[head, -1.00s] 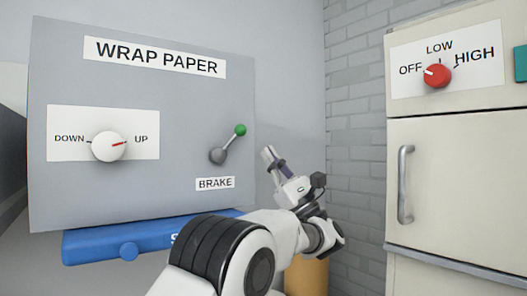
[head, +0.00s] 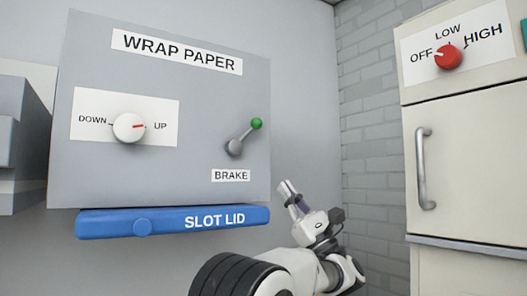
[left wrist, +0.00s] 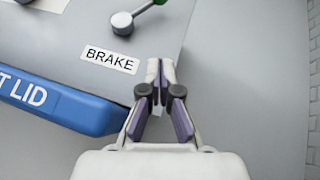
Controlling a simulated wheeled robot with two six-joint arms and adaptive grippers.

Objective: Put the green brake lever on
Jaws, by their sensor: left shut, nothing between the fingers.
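The brake lever (head: 245,136) is on the right part of the grey wrap paper panel (head: 200,180), above the BRAKE label (head: 231,175). It has a grey hub and a rod tilted up to the right, ending in a green knob (head: 257,123). In the left wrist view the hub (left wrist: 122,22) shows at the top, with the knob cut off by the edge. My left gripper (head: 288,190) is shut and empty, below and to the right of the lever, apart from it. It also shows in the left wrist view (left wrist: 160,70). My right gripper is not in view.
A white dial (head: 129,127) marked DOWN and UP is on the panel's left. A blue slot lid (head: 180,221) juts out under the panel. To the right are a brick wall (head: 375,150) and a cream cabinet with a handle (head: 423,168) and red knob (head: 449,57).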

